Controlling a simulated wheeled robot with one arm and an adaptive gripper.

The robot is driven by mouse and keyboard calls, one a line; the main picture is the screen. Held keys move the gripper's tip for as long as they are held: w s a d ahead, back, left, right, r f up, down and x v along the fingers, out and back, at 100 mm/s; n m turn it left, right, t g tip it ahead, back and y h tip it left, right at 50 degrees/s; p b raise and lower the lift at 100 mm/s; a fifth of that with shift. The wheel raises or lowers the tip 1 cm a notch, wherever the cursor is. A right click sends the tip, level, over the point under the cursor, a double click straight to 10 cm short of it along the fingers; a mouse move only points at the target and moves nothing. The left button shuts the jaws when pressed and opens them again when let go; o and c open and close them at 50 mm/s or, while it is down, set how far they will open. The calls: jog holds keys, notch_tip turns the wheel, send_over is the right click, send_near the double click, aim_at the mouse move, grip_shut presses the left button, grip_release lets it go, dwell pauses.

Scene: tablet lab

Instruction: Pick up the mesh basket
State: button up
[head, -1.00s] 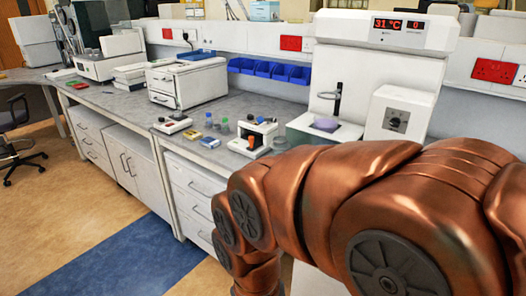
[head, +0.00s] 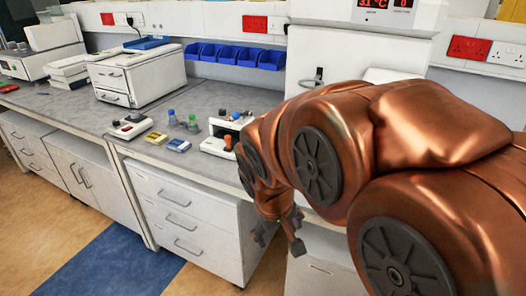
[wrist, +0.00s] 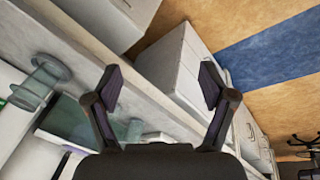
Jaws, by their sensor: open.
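I cannot make out the mesh basket for certain in either view. A translucent greenish piece with a round flange at each end (wrist: 40,85) shows at the left of the wrist view, and I cannot tell whether it is the basket. My gripper (wrist: 161,85) is open and empty, with its fingers spread wide. In the head view my gripper (head: 280,238) hangs low in front of the bench. The greenish piece is to the left of my fingers in the wrist view, apart from them. My copper arm hides much of the bench's right part in the head view.
The bench (head: 60,101) carries small instruments, colored bottles and a white drawer box (head: 137,75). Blue bins (head: 235,55) line the wall. A white machine with a red display (head: 372,25) stands behind my arm. Drawer cabinets (head: 188,225) stand below; the floor at left is clear.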

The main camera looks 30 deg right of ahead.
jog(key=shift+o, duration=1.1)
jog(key=w+d+r+t+h+p, duration=0.1)
jog(key=w+d+r+t, duration=0.2)
jog(key=w+d, duration=0.6)
jog(key=w+d+r+t+h+p, duration=0.1)
jog(key=w+d+r+t+h, duration=0.1)
jog(key=w+d, duration=0.8)
jog(key=w+r+t, duration=0.1)
jog(key=w+t, duration=0.1)
jog(key=w, duration=0.1)
jog(key=shift+d+r+n, duration=0.25)
jog(key=shift+d+n, duration=0.05)
jog(key=shift+w+a+f+n+t+y+p, duration=0.2)
jog(key=shift+w+f+n+t+y+p, duration=0.6)
jog(key=shift+w+f+y, duration=0.95)
jog(key=shift+w+a+f+n+t+y+p, duration=0.2)
jog(key=shift+w+f+n+t+y+p, duration=0.6)
jog(key=shift+w+y, duration=1.1)
jog(key=shift+w+a+f+n+t+y+p, duration=0.2)
jog(key=shift+w+f+n+t+y+p, duration=0.6)
jog(key=shift+w, duration=1.75)
jog(key=shift+f+y, duration=0.25)
jog(key=shift+f, duration=0.05)
jog(key=c, duration=1.6)
